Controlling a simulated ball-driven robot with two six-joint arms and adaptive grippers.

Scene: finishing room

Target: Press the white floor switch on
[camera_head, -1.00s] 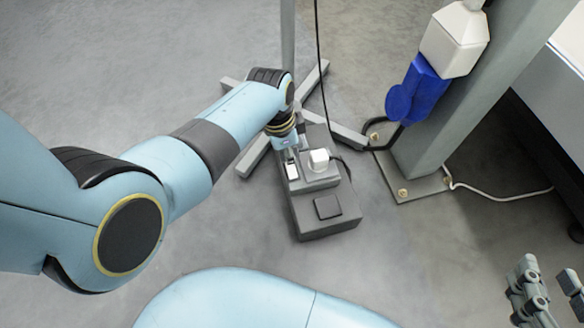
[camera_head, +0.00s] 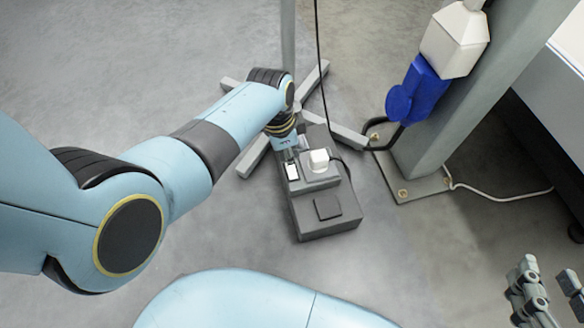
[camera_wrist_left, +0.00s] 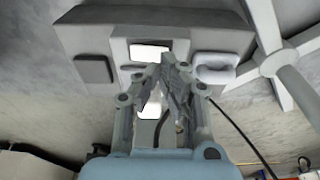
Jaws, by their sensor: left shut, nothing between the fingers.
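The white floor switch (camera_head: 292,172) is a small white rocker on a grey stepped floor box (camera_head: 329,227). It also shows as a bright white patch in the left wrist view (camera_wrist_left: 149,52). My left gripper (camera_head: 290,157) points down just at the switch's far end. In the left wrist view its fingertips (camera_wrist_left: 167,64) are together with nothing between them, close to the switch's edge. I cannot tell whether they touch it. The switch's pressed state is unclear. My right gripper (camera_head: 549,290) is at the bottom right, fingers apart, empty, away from the box.
A white plug (camera_head: 319,160) with a black cable sits right beside the switch. A dark square pad (camera_head: 327,207) is on the box's near part. A post with a bolted base plate (camera_head: 421,187) stands right. Floor at left is clear.

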